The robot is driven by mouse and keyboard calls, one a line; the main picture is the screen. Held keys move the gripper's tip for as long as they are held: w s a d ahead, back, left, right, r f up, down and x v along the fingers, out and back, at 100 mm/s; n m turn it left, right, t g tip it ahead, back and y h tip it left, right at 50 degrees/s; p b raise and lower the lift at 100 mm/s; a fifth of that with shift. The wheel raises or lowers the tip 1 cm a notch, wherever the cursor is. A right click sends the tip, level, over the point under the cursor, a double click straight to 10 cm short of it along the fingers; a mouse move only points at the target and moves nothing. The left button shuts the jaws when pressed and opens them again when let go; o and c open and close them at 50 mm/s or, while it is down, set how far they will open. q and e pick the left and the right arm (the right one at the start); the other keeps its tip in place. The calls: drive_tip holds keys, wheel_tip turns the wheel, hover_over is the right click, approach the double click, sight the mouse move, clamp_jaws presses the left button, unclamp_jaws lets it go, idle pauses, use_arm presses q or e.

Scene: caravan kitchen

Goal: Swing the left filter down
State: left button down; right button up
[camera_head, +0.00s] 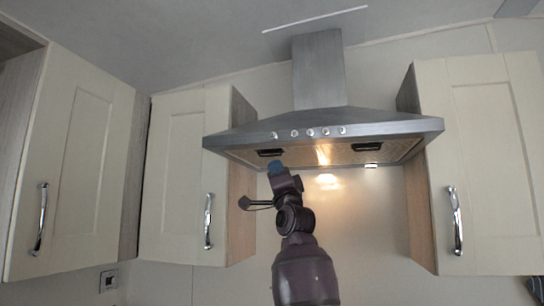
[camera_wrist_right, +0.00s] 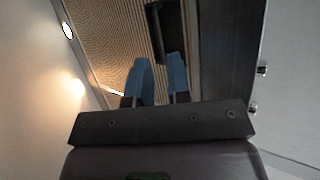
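The left filter (camera_head: 250,157) is a mesh panel in the underside of the hood, at the left, and it looks level with the hood's underside. Its black handle (camera_head: 271,152) faces down. My right gripper (camera_head: 275,166), with blue fingers, is raised just below this handle. In the right wrist view the mesh (camera_wrist_right: 115,35) fills the upper middle, and the dark handle (camera_wrist_right: 157,25) runs down towards the gap between my fingertips (camera_wrist_right: 160,60). The fingers are apart; I cannot tell whether they touch the handle. My left gripper is not in view.
The grey range hood (camera_head: 330,127) hangs between a left cupboard (camera_head: 183,175) and a right cupboard (camera_head: 480,165). The right filter's handle (camera_head: 366,147) shows at the hood's right. A lamp glows between the filters. The wall below the hood is clear.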

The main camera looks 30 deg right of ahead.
drive_tip(key=shift+p+x, duration=0.7)
drive_tip(key=shift+x, duration=1.75)
clamp_jaws()
